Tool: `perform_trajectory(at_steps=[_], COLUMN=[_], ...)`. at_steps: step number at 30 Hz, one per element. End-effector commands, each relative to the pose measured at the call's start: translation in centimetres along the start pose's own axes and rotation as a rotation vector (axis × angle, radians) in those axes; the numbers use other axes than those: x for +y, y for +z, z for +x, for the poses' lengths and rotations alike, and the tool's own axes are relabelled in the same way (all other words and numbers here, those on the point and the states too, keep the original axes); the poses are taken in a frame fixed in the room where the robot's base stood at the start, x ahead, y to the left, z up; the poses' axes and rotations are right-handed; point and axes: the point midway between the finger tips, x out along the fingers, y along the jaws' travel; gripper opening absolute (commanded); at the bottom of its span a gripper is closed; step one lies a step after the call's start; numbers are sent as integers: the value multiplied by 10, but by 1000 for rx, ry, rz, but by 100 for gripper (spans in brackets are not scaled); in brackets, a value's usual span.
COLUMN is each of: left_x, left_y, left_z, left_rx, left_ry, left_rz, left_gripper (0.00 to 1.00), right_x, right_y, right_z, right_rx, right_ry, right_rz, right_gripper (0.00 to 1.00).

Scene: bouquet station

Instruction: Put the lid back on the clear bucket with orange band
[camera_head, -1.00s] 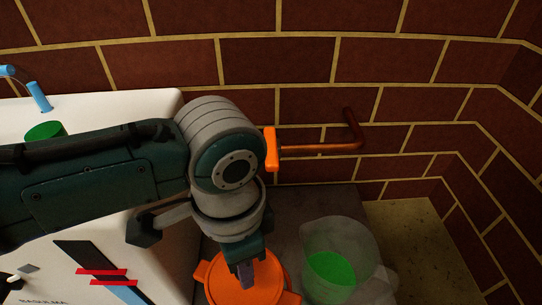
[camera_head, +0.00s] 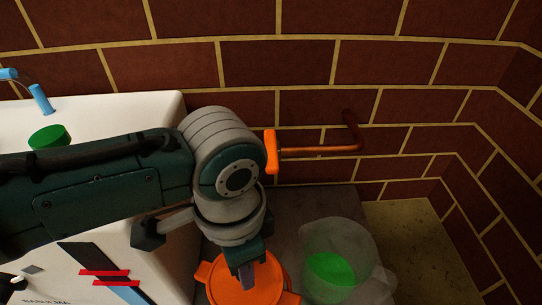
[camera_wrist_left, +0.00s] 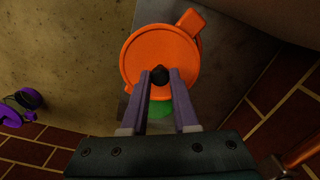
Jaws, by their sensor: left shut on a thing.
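An orange round lid (camera_head: 272,278) with a dark knob is at the bottom of the head view, under my left gripper (camera_head: 246,276). It also shows in the left wrist view (camera_wrist_left: 150,48), where the two purple fingers of my left gripper (camera_wrist_left: 160,76) are shut on the dark knob (camera_wrist_left: 160,73) at its middle. Orange tabs stick out at its edge. Whatever is under the lid is hidden, so I cannot tell whether it rests on the bucket with the orange band. My right gripper is not in view.
A clear bucket (camera_head: 352,240) with a green disc (camera_head: 330,275) stands right of the lid on a grey surface (camera_head: 300,215). A white cabinet (camera_head: 110,108) with a green cylinder (camera_head: 48,137) stands left. An orange-brown pipe (camera_head: 320,150) juts along the brick wall (camera_head: 280,60).

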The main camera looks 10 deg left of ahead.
Motion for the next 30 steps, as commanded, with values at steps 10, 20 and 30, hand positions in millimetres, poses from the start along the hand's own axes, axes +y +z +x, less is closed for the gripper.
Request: perform_trajectory(at_steps=[10,20,30], left_x=[0,0,0], left_y=[0,0,0], left_z=[0,0,0], left_rx=[1,0,0], left_ry=[0,0,0], left_rz=[0,0,0], left_gripper=[0,54,72], right_x=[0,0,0], right_y=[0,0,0], right_z=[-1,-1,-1], right_rx=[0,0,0], right_ry=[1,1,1], right_rz=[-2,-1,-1], right_gripper=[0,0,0])
